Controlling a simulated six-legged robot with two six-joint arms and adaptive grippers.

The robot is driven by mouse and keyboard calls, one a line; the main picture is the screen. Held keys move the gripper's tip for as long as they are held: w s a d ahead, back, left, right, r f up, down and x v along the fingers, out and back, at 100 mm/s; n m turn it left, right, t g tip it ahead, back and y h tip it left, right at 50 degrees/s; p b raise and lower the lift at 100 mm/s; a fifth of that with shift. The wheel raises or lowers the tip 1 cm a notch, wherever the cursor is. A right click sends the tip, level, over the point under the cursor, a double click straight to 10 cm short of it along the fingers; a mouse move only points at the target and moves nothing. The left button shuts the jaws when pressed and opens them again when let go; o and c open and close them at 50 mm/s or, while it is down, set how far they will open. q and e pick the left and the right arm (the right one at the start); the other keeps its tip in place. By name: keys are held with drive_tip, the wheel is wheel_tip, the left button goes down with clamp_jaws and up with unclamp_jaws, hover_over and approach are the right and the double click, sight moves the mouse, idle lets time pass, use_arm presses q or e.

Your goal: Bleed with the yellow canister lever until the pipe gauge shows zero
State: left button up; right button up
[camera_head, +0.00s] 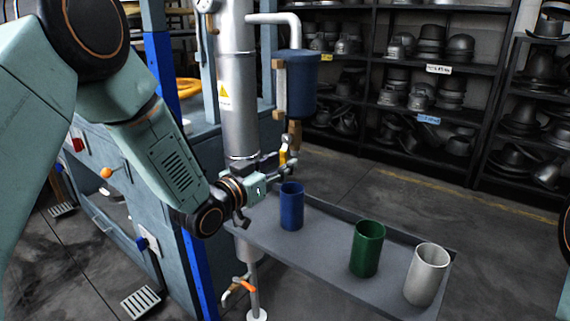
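The blue canister (302,82) hangs on the right of the thick silver pipe (237,95). The yellow lever (284,151) sits below the canister at its lower fitting. A round gauge (206,5) shows at the top edge on the pipe; it is cut off and too small to read. My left gripper (288,168) reaches in from the left, with its fingertips close to the yellow lever. I cannot tell whether they touch it or how far apart they are. My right gripper is out of view.
A grey tray (325,237) below the gripper holds a blue cup (291,206), a green cup (367,248) and a white cup (426,274). An orange-handled valve (240,288) is low under the tray. Shelves of hat forms (430,70) stand behind, with clear floor before them.

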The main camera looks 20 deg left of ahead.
use_arm(q)
drive_tip(key=shift+x, duration=1)
drive_tip(key=shift+w, duration=0.15)
drive_tip(key=shift+w, duration=0.1)
drive_tip(key=shift+c, duration=0.5)
drive_tip(key=shift+a, duration=0.1)
clamp_jaws()
